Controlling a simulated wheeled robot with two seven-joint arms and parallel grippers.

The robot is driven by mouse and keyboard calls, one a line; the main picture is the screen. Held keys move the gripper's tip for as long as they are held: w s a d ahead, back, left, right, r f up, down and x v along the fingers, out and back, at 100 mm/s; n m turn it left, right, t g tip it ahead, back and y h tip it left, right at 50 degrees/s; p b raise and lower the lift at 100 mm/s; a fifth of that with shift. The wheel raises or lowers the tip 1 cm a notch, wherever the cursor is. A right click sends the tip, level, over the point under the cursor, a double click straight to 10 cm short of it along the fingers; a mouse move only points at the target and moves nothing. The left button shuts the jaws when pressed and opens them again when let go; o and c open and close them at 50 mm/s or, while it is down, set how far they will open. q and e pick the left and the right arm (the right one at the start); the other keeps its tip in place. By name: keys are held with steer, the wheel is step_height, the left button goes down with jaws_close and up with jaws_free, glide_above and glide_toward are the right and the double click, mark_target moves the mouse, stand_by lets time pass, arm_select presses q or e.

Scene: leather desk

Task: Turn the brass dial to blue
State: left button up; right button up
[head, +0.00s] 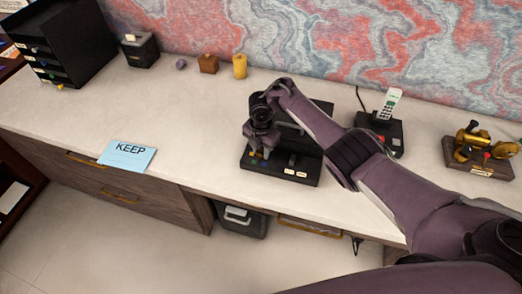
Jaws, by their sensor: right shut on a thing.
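A black device (309,176) with a sloped front stands on the pale desktop, near the middle. My right gripper (257,151) points down over the left part of its front and is shut on the brass dial, which it mostly hides. A small yellow-green spot shows at the fingertips. I cannot make out a blue mark or where the dial points. My left gripper is not in view.
A cordless phone (389,105) on a black base and a brass object (484,148) stand to the right. A blue KEEP card (127,156) lies at the front left. Small blocks, a black box (140,51) and a black drawer unit (62,43) stand behind.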

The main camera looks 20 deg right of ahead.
mark_target(261, 152)
steer(key=shift+n, duration=0.3)
steer(key=o, duration=1)
step_height(261, 152, up, 8)
steer(key=shift+f+p, duration=0.1)
steer(key=shift+p, duration=0.9)
steer(key=shift+f, duration=0.1)
